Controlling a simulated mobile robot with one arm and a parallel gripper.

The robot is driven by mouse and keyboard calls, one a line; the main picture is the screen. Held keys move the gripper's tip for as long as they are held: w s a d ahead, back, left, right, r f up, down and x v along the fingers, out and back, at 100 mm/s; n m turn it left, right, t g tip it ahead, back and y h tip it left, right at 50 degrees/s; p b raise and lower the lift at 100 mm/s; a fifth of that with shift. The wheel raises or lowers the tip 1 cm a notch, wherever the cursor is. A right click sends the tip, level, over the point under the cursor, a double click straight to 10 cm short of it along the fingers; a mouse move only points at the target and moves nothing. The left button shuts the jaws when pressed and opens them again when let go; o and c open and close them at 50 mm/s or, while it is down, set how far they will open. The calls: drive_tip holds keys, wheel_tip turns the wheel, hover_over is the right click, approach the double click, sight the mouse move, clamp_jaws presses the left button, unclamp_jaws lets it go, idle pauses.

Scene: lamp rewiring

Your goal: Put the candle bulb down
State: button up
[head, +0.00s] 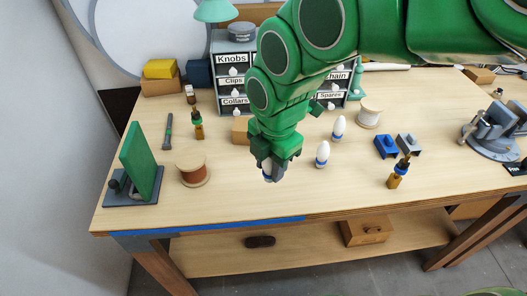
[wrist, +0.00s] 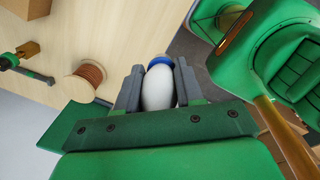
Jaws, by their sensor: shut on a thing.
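My gripper (head: 271,171) is pointing down near the front middle of the workbench (head: 240,197). It is shut on a white candle bulb with a blue collar (wrist: 158,88), seen between the two grey fingers in the wrist view. In the head view the fingers and my arm hide most of that bulb. I cannot tell whether it touches the bench. Two similar white bulbs stand upright to the right of my gripper, a nearer bulb (head: 322,152) and a farther bulb (head: 339,126).
A spool of brown wire (head: 193,170) stands left of my gripper, beside a green panel on a grey base (head: 140,165). A brass lamp socket (head: 397,175) and blue blocks (head: 386,146) are to the right. A drawer cabinet (head: 234,75) stands behind. Blue tape (head: 245,224) marks the front edge.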

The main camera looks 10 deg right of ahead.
drive_tip(key=w+r, duration=0.3)
drive_tip(key=w, duration=0.4)
drive_tip(key=w+r, duration=0.3)
drive_tip(key=w, duration=0.4)
approach(240, 127)
drive_tip(key=shift+w+d+f, duration=0.8)
drive_tip(key=shift+w+d, duration=0.1)
drive_tip(key=shift+d, duration=0.1)
drive_tip(key=shift+f, duration=1.5)
drive_tip(key=shift+f, duration=0.1)
drive_tip(key=o, duration=1)
